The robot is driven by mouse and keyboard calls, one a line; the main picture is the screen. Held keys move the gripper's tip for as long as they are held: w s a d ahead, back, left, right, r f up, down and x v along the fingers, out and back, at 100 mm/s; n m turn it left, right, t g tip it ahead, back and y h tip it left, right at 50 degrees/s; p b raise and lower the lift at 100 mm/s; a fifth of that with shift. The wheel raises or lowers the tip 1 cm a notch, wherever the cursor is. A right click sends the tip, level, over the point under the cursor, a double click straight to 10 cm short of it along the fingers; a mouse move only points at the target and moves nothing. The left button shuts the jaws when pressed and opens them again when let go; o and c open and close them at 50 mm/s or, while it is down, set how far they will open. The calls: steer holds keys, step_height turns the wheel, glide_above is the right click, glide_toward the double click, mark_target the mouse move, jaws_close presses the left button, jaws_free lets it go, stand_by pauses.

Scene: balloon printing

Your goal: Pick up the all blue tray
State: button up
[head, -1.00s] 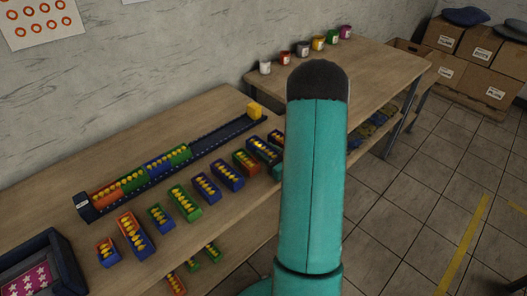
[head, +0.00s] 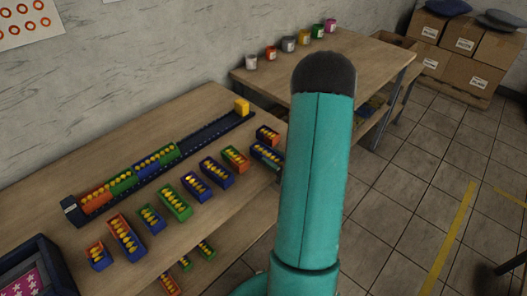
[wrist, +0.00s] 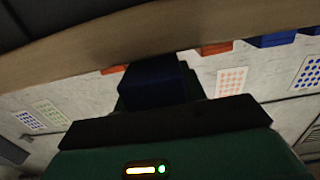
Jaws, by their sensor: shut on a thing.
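A dark blue tray with yellow pieces (head: 267,156) shows just left of my arm, at the right edge of the wooden table and out of line with the row. In the wrist view, my gripper (wrist: 155,100) is shut on a dark blue block-like thing (wrist: 152,78), which appears to be this tray. Its full shape and contents are hidden there. Other blue trays with yellow pieces (head: 197,186) and (head: 216,172) stand in the row on the table.
Orange, green and mixed trays share the row, including a green one (head: 175,202). A long dark rack (head: 205,137) with coloured trays and a yellow block lies behind. A dark bin (head: 40,270) stands front left. Paint pots stand on the far table (head: 350,65). The floor at right is mostly clear.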

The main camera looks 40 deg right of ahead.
steer(key=s, duration=2.4)
steer(key=shift+s+d, duration=0.15)
steer(key=shift+d, duration=0.15)
